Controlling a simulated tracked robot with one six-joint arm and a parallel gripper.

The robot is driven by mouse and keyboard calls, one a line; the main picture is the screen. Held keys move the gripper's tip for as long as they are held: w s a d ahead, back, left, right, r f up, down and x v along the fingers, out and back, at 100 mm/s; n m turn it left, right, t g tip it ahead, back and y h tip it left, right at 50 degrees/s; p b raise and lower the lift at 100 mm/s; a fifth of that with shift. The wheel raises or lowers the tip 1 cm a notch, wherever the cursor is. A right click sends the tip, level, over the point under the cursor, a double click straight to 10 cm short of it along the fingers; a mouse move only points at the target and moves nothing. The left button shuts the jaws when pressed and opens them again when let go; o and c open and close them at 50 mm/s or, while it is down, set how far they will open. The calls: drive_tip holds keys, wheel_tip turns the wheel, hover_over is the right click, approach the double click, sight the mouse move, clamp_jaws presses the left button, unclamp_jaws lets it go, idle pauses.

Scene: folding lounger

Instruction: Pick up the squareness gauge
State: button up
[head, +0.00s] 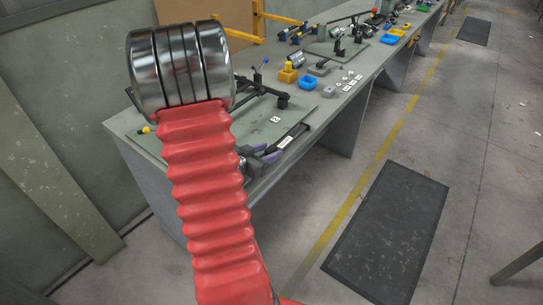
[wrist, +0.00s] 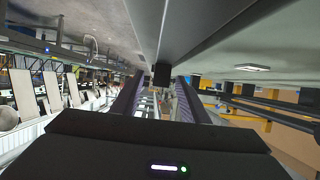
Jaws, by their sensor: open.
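I cannot tell for certain which item is the squareness gauge. A black frame-like fixture (head: 258,88) stands on the near green plate (head: 262,124) on the bench, partly behind my arm. A similar dark stand (head: 337,44) is on a farther plate. My gripper (head: 262,154) shows at the near bench edge, beside a dark bar with a white label (head: 287,141). In the wrist view my gripper (wrist: 158,100) has its two purple-lined fingers spread apart, with nothing seen held between them. A small black block (wrist: 161,75) shows just past the fingertips; its distance is unclear.
The long grey bench (head: 333,105) runs away to the upper right. A yellow block (head: 288,74), a blue block (head: 307,82) and a grey block (head: 329,91) stand on it beside several small white tags. A dark mat (head: 390,228) lies on the open floor at right.

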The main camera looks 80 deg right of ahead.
idle(0.3)
clamp_jaws()
idle(0.3)
